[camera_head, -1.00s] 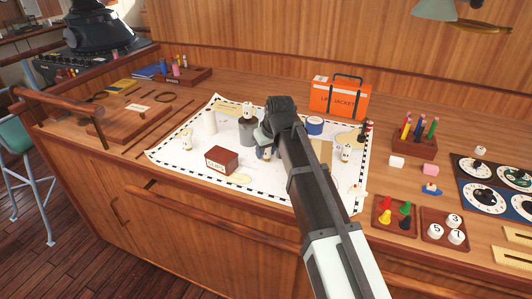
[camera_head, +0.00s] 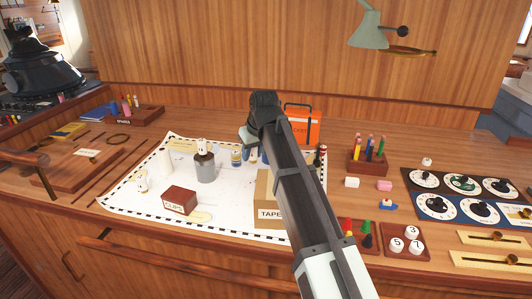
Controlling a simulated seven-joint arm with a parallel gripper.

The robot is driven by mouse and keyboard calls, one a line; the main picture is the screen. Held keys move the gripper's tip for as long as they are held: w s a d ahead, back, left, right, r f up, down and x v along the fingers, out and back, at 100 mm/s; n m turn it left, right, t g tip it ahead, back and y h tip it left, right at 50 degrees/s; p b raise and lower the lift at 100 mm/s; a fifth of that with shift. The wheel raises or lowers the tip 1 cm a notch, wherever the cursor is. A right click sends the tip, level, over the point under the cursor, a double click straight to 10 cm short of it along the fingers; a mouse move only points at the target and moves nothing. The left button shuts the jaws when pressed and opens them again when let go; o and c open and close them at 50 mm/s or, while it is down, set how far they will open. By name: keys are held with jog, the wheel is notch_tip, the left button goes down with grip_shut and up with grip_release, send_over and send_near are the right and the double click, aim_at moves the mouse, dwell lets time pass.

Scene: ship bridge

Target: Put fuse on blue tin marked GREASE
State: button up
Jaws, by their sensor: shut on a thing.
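My gripper (camera_head: 252,138) is above the back middle of the white chart, seen from behind. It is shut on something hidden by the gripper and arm. Another blue patch (camera_head: 253,155) shows partly beneath the gripper. I cannot read GREASE on either. A similar pale piece (camera_head: 141,182) stands at the chart's left. I cannot tell whether these pieces are fuses.
A red-brown CLIPS box (camera_head: 179,200) and a cardboard TAPE box (camera_head: 268,213) stand at the chart's front. The orange bag (camera_head: 304,127) stands behind my arm. A pen holder (camera_head: 367,163) is right.

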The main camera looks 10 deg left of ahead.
jog(key=w+d+r, duration=0.1)
jog(key=w+r, duration=0.1)
jog(key=w, duration=0.7)
jog(key=w+d+r, duration=0.2)
jog(key=w+r, duration=0.1)
jog(key=w, duration=0.6)
jog(key=shift+s+a+f+n+g+y, duration=0.15)
jog(key=shift+f+n, duration=0.3)
jog(key=shift+f, duration=1.25)
jog(key=shift+s+a+f+n+g+y, duration=0.15)
jog(key=shift+f+n, duration=0.35)
jog(key=shift+f, duration=1.2)
jog(key=shift+s+a+f+n+y, duration=0.15)
jog(key=shift+f+n, duration=0.3)
jog(key=shift+f, duration=1.25)
jog(key=shift+f, duration=0.1)
jog(key=o, duration=1)
jog(key=shift+o, duration=0.2)
jog(key=v, duration=1.2)
